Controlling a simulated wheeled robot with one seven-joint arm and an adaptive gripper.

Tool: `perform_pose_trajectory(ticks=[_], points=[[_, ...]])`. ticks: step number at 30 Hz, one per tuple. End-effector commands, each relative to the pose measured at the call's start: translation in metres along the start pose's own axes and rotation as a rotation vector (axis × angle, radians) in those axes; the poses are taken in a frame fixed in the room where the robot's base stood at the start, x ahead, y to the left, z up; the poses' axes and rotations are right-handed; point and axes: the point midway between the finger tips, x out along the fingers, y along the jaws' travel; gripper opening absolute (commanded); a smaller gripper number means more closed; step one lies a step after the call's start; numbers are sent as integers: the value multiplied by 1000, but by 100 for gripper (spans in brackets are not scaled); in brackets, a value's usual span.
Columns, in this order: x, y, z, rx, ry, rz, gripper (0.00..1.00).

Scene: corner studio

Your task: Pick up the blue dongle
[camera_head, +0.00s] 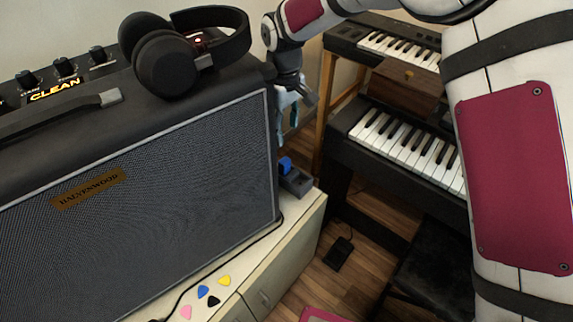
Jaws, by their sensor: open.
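A small bright blue piece (286,163), which looks like the blue dongle, sits in or on a dark grey holder (296,183). The holder stands on the pale cabinet top, just right of the amplifier's front corner. My gripper (293,104) hangs pointing down beside the amplifier's upper right corner, above the blue piece and apart from it in the picture. It is open and I see nothing held in it. Its fingers are small in view and partly hidden by the amplifier's edge.
A large grey amplifier (150,180) fills the left, with black headphones (165,62) on top. Several coloured picks (203,291) and a cable lie on the pale cabinet (296,232). Keyboards (402,138) stand on the right. A dark pedal (339,252) lies on the wooden floor.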

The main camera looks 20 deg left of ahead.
Motion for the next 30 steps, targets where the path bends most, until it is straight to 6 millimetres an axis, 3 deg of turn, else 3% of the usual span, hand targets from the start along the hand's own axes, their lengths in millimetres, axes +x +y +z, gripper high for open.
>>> perform_pose_trajectory(ticks=[9, 20, 30], points=[[59, -1, 1, -1, -4, -2, 52], [85, -1, 2, 0, -3, -1, 52], [128, -4, 4, 2, -3, -1, 52]])
